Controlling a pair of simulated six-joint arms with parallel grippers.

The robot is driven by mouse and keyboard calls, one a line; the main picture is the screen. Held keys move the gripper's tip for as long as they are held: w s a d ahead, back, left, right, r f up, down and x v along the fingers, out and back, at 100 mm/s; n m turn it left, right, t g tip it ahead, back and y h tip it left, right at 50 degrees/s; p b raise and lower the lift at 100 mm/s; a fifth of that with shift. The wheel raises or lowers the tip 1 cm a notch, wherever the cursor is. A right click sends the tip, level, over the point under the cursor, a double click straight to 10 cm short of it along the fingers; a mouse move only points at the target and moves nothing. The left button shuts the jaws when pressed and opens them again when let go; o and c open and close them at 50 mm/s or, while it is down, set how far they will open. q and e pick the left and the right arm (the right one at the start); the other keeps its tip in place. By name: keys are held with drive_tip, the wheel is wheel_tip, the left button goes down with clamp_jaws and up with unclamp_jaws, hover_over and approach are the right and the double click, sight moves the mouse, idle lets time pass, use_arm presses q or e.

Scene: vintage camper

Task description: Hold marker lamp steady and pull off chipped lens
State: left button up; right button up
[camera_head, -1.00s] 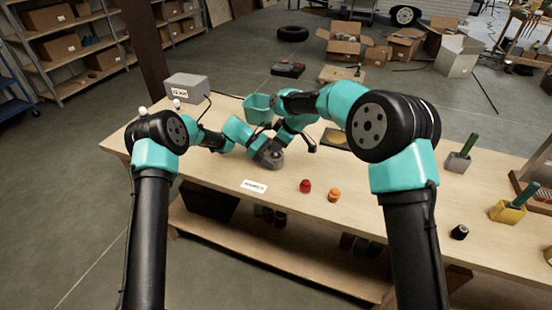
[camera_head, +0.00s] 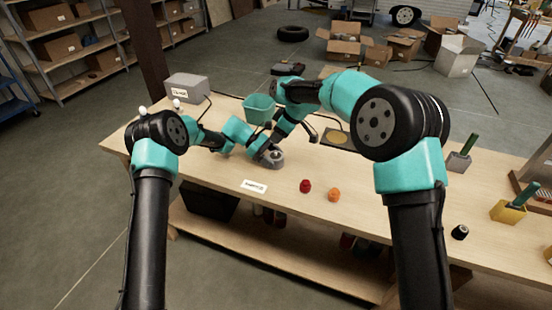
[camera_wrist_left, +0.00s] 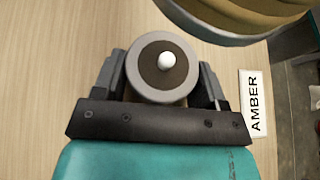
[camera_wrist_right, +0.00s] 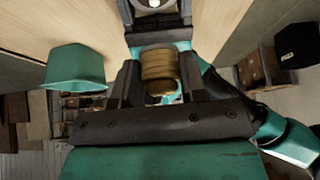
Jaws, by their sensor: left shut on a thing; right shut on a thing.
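The marker lamp (camera_head: 272,158) is a round grey base with a white bulb on the table. My left gripper (camera_wrist_left: 163,85) is shut around its sides, and the bulb stands bare in the left wrist view. The chipped lens (camera_wrist_right: 160,68), brownish amber and ribbed, is between the fingers of my right gripper (camera_wrist_right: 160,75), which is shut on it. In the left wrist view the lens (camera_wrist_left: 240,14) is apart from the lamp, off to the upper right. In the head view I cannot make out the lens or any chip.
A red lens (camera_head: 305,186) and an orange lens (camera_head: 333,195) stand at the table's front. A white label (camera_head: 254,187) lies before the lamp; it reads AMBER in the left wrist view. A teal bin (camera_head: 259,108) and a grey box (camera_head: 187,87) are behind.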

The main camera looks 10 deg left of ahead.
use_arm(q)
drive_tip(key=o, duration=0.8)
drive_tip(key=v, duration=1.2)
